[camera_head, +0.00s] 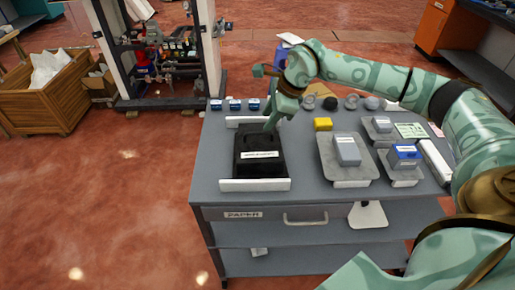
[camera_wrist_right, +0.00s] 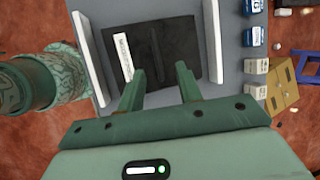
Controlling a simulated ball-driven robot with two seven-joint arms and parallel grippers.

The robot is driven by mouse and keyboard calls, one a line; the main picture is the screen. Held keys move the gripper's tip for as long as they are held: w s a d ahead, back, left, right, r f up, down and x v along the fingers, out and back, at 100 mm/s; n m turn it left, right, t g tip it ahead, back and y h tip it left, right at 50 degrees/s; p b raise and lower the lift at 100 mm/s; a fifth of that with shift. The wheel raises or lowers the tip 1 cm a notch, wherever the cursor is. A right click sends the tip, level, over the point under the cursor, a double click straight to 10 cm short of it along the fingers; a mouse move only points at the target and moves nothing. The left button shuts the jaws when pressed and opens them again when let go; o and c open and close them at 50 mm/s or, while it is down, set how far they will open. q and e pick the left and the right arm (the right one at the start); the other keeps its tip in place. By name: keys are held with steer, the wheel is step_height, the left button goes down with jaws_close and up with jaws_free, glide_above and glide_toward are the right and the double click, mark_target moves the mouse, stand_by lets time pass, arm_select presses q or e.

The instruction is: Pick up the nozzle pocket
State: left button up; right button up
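A black block-like piece with a white label (camera_head: 258,170), which I take to be the nozzle pocket, lies on the grey cart top between two white rails; the label is too small to read. In the right wrist view the black piece (camera_wrist_right: 180,45) shows a raised ridge along its middle. My right gripper (camera_head: 269,128) points down over its far part. In the right wrist view my right gripper (camera_wrist_right: 158,72) has its fingers apart, with the ridge in line with the gap. Contact cannot be told. My left gripper is not in view.
White rails (camera_head: 254,185) flank the black piece at front and back. Small blue boxes (camera_head: 234,105) stand at the cart's back left.

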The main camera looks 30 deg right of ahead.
mark_target(260, 133)
steer(key=x, duration=0.3)
steer(key=b+x, duration=0.1)
steer(key=x, duration=0.1)
steer(key=shift+s+a+f, duration=0.1)
steer(key=shift+s+f, duration=0.05)
steer(key=shift+f, duration=0.2)
steer(key=shift+r, duration=0.1)
jaws_close()
stand_by(1.0)
